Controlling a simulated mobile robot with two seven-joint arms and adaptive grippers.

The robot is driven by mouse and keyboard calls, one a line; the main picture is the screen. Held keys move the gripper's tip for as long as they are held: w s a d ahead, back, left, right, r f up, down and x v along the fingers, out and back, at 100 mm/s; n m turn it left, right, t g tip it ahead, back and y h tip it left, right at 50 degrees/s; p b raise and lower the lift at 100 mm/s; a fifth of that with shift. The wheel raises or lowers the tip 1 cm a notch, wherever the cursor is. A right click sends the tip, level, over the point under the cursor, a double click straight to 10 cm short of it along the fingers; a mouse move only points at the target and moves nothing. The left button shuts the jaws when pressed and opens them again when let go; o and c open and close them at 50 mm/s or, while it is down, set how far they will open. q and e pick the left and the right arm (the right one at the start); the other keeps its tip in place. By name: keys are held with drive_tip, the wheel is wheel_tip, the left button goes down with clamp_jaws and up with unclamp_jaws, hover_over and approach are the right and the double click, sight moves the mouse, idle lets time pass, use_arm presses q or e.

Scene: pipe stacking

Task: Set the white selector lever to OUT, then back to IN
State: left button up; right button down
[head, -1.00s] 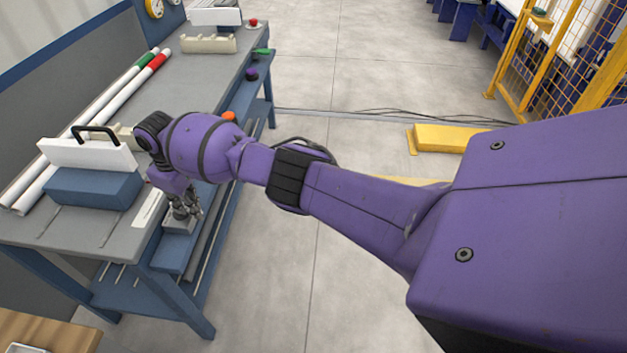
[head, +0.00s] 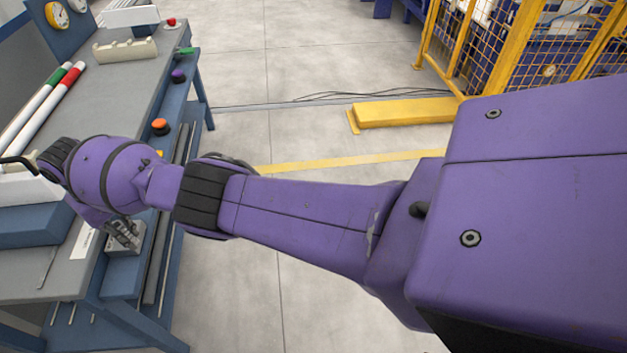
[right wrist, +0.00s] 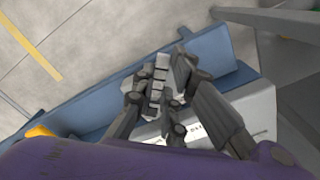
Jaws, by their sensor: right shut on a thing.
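My right gripper (head: 121,231) is at the front edge of the bench, low over a small light grey selector plate (head: 137,238). In the right wrist view the gripper (right wrist: 160,80) has its grey fingers drawn together, shut on the white selector lever. The fingers hide the lever, so I cannot read its position. The plate (right wrist: 262,108) shows behind the fingers in that view, with small dark lettering partly covered. My left gripper is in neither view.
The grey bench top (head: 125,85) carries red and green banded white tubes (head: 45,110) and a blue block (head: 30,226). A yellow floor barrier (head: 405,111) stands right of open floor.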

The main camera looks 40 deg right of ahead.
sight(130, 236)
drive_tip(key=c, duration=1.8)
unclamp_jaws()
wheel_tip(130, 236, up, 12)
